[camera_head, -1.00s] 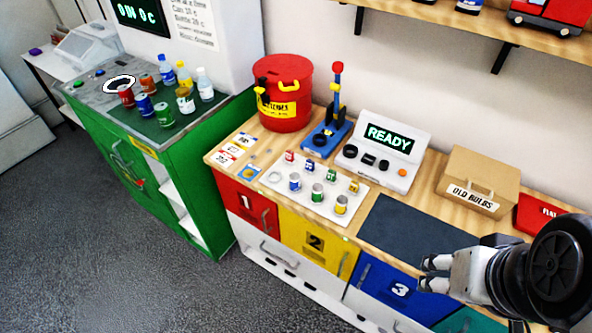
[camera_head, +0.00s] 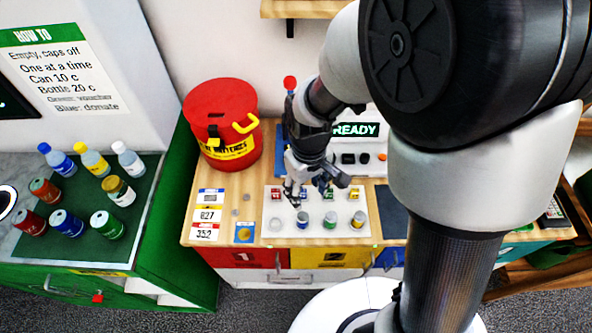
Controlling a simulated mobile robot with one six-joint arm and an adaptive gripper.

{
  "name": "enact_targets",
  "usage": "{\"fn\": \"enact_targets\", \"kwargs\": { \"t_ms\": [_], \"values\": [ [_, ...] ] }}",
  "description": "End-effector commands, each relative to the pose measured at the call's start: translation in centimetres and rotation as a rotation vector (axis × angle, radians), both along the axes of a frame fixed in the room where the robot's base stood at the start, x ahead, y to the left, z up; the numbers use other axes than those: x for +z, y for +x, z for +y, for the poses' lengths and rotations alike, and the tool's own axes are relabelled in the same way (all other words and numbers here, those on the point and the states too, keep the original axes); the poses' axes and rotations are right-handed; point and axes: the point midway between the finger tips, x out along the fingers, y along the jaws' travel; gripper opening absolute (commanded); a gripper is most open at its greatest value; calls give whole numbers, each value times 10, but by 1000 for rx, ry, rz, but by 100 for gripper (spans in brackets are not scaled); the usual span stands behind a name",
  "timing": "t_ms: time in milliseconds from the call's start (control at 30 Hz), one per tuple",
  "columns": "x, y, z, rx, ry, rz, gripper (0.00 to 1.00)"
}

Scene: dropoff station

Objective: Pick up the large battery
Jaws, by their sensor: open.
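A white tray (camera_head: 267,208) on the wooden counter holds two rows of small items. The front row has larger upright cylinders: one with blue (camera_head: 302,220), one with green (camera_head: 330,220) and one with yellow (camera_head: 358,220). An empty-looking ring (camera_head: 276,224) is at the row's left end. Smaller items stand behind, including a red one (camera_head: 276,195) and a yellow one (camera_head: 354,195). I cannot tell which item is the large battery. My gripper (camera_head: 314,190) is open and empty, pointing down over the tray's back row. It partly covers the middle items there.
A red bucket (camera_head: 222,115) with a yellow label stands behind left of the tray. A blue stand with a red-topped post (camera_head: 290,84) and a READY device (camera_head: 366,130) are behind my arm. A green counter (camera_head: 150,210) with cans and bottles is at the left.

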Motion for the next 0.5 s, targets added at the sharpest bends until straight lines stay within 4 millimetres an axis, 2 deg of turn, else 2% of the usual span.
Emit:
{"fn": "enact_targets", "kwargs": {
  "t_ms": [33,300,500],
  "values": [
    [-14,-2,-1,0,-1,6,50],
    [-73,-2,0,-1,-1,6,50],
    [-100,-1,0,-2,-1,3,50]
  ]
}}
